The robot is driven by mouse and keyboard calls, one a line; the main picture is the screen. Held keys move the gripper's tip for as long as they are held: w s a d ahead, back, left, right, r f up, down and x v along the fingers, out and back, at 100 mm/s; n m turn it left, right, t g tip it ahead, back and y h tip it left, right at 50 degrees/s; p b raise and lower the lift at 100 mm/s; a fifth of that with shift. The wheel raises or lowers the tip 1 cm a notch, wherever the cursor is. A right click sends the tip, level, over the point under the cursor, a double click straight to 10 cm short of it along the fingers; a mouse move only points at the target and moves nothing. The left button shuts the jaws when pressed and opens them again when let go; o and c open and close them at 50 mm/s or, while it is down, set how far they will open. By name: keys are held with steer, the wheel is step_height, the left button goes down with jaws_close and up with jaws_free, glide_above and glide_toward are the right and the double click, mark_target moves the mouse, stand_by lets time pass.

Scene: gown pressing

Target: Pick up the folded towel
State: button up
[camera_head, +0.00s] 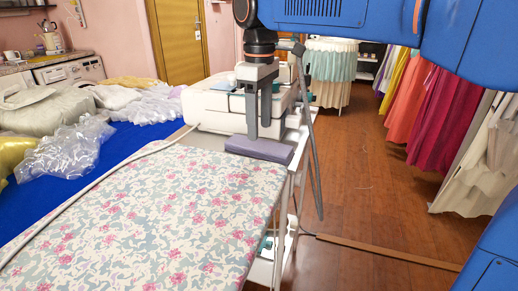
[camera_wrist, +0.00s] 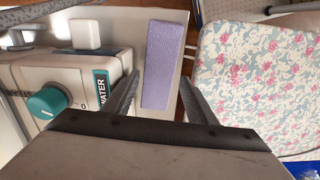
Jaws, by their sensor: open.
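The folded towel (camera_head: 258,149) is a flat purple-grey block at the far end of the ironing board, beside the white steam station. In the wrist view the towel (camera_wrist: 163,62) is a lavender rectangle, lying between and beyond the two fingertips. My gripper (camera_head: 264,135) points down over the towel in the head view. The gripper (camera_wrist: 158,95) shows its fingers spread apart in the wrist view, with nothing held between them. Whether the fingertips touch the towel, I cannot tell.
The floral ironing board (camera_head: 150,220) fills the front. The white steam station (camera_head: 210,105) with a teal knob (camera_wrist: 47,103) stands close beside the towel. A blue table (camera_head: 95,165) with plastic-wrapped garments is at left. Hanging gowns (camera_head: 440,110) line the right. Wooden floor is open between.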

mark_target(261, 145)
step_height(261, 145, down, 5)
steer(key=shift+d+r, duration=0.1)
steer(key=shift+d, duration=0.05)
steer(key=c, duration=0.8)
steer(key=shift+o, duration=0.2)
step_height(261, 145, up, 18)
stand_by(0.4)
